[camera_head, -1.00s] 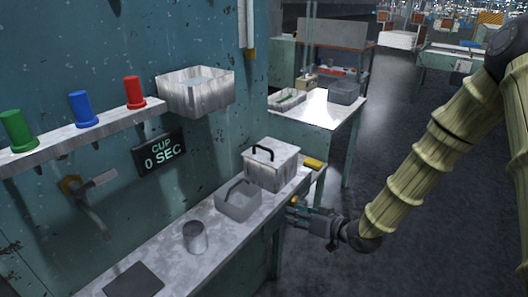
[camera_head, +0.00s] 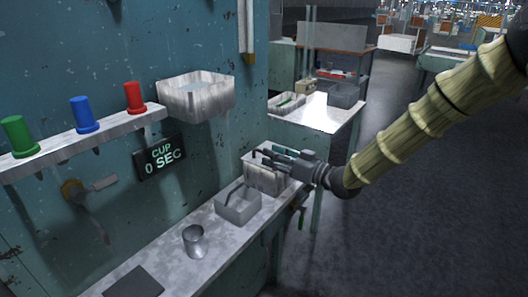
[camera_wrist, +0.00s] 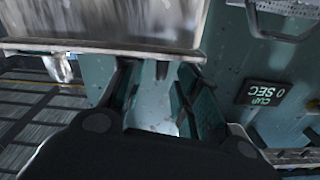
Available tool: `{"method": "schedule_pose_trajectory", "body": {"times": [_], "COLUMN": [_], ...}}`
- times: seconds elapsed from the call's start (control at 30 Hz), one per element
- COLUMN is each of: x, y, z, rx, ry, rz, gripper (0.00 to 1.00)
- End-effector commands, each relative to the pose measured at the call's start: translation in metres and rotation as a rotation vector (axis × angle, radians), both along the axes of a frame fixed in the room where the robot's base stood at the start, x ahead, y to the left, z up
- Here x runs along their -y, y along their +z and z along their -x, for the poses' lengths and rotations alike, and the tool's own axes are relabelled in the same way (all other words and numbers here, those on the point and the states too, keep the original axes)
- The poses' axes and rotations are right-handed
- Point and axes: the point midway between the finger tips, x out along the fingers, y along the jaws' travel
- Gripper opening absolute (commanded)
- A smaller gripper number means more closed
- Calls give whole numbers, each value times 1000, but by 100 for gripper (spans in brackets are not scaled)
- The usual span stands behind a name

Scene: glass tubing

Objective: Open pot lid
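The white, stained pot (camera_head: 262,177) stands at the far end of the workbench. Its lid is mostly hidden behind my gripper, with part of the dark handle (camera_head: 258,154) showing. My gripper (camera_head: 276,158) is over the pot's top, its fingers pointing left toward the handle. In the wrist view my gripper's fingers (camera_wrist: 157,85) stand apart with nothing visible between them. The pot (camera_wrist: 110,25) fills the upper left there. I cannot tell whether the fingers touch the handle.
A grey container with a handle (camera_head: 238,207) stands close beside the pot, with a metal cup (camera_head: 194,241) nearer. A white wall tray (camera_head: 196,97) hangs above the bench. Green (camera_head: 19,136), blue (camera_head: 83,114) and red (camera_head: 135,97) buttons line the shelf.

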Motion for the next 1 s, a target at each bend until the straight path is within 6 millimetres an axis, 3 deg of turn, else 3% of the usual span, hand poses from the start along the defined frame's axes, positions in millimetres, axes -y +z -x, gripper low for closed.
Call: {"method": "schedule_pose_trajectory", "body": {"times": [0.3, 0.67, 0.7, 0.87, 1.0], "x": [-29, -32, -32, -32, -32], "y": [0, 0, 0, 0, 0], "z": [-20, -23, -23, -23, -23], "rx": [-1, 0, 0, 0, -1], "ry": [1, 0, 0, 0, -1], "rz": [-1, -1, -1, -1, 0], "gripper": [32, 32, 30, 1, 0]}}
